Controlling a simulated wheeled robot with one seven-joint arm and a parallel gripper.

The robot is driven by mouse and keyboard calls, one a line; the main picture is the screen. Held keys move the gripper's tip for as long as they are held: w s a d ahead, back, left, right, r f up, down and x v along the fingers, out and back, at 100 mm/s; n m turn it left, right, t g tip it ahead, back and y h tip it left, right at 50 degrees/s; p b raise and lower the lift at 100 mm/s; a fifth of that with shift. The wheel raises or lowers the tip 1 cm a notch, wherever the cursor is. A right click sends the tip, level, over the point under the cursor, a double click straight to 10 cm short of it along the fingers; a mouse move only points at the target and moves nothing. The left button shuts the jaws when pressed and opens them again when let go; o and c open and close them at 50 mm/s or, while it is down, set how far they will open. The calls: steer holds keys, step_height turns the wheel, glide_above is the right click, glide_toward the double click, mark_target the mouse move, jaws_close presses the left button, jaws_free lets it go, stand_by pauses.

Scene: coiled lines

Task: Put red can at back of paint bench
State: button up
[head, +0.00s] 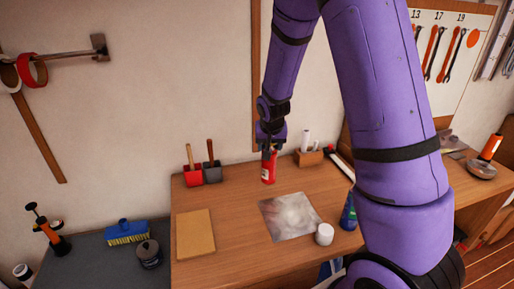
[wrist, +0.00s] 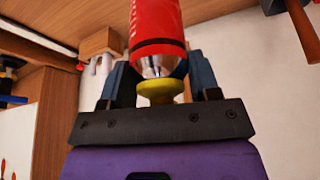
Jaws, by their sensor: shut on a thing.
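The red can (head: 268,167) is upright in my gripper (head: 270,146) in the head view, over the back part of the wooden paint bench (head: 240,222). In the wrist view the red can (wrist: 156,30) fills the top middle, with a silver shoulder and a yellow top between the two dark fingers of my gripper (wrist: 160,85). My gripper is shut on the can near its top. I cannot tell whether the can's base touches the bench.
Red and grey holders (head: 203,174) with brushes stand left of the can. A wooden block (head: 308,158) with white tubes stands to its right. A stained sheet (head: 290,216), a white jar (head: 324,234), a blue bottle (head: 348,212) and a tan board (head: 196,233) lie nearer.

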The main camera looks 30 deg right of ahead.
steer(key=w+d+f, duration=0.2)
steer(key=w+f, duration=0.2)
steer(key=w, duration=0.8)
steer(key=shift+f, duration=0.35)
steer(key=shift+d+f, duration=0.1)
steer(key=shift+f, duration=0.05)
steer(key=o, duration=1.4)
